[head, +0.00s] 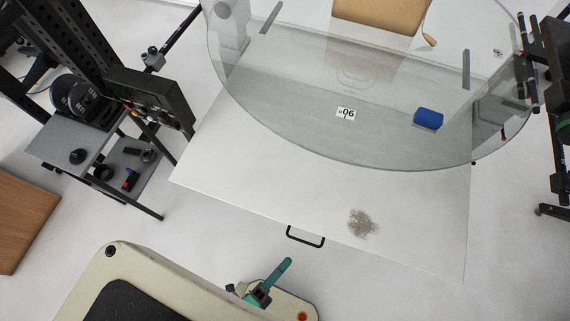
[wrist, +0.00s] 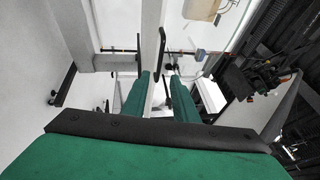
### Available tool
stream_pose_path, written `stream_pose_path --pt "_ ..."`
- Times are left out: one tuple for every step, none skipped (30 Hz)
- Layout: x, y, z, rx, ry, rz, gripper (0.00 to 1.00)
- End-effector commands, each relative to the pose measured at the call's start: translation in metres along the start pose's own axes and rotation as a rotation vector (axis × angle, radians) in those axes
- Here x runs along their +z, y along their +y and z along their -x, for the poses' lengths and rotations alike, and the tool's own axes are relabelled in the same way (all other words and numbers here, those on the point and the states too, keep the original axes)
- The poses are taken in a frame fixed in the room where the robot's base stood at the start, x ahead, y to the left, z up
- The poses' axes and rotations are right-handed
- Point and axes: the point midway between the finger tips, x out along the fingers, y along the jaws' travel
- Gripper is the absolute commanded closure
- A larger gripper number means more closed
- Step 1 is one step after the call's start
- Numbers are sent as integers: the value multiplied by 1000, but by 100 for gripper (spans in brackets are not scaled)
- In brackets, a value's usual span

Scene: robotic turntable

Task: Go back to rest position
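My gripper (wrist: 157,78) shows in the wrist view. Its two green fingers stand apart with a clear gap, and nothing is held between them. In the head view, a green part of my arm (head: 275,281) shows close to my beige base at the bottom. It is apart from the turntable. The round glass turntable (head: 300,130) is at the top, above a white table (head: 245,185). A blue block (head: 428,119) lies on the glass near its front right edge. A tan board or bag (head: 380,14) is on the turntable at the top.
A white "06" label (head: 345,113) is on the turntable. A black handle (head: 305,237) is at the table's front edge, near my arm. A black rack with grey shelves (head: 65,143) stands on the left. A wooden surface (head: 22,220) is at far left. Floor is clear between.

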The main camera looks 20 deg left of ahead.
Motion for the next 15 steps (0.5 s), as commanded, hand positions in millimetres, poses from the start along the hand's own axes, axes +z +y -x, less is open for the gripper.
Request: stream_pose_path --pt "0 0 0 0 0 0 74" --pt "0 0 0 0 0 0 74" --pt "0 0 0 0 0 0 74" --pt "0 0 0 0 0 0 74" --pt "0 0 0 0 0 0 74" --pt "0 0 0 0 0 0 74" --pt "0 0 0 0 0 0 74" --pt "0 0 0 0 -1 2 74" --pt "0 -2 -1 1 -3 8 74" --pt "1 -4 -2 3 -7 16 74" --pt "1 -6 -3 6 -13 30 74" --pt "2 -11 -5 10 -23 56 74" --pt "3 -16 -7 14 -34 83 74" --pt "4 -22 -10 19 -49 115 74" --pt "6 -31 -14 26 -72 168 74"
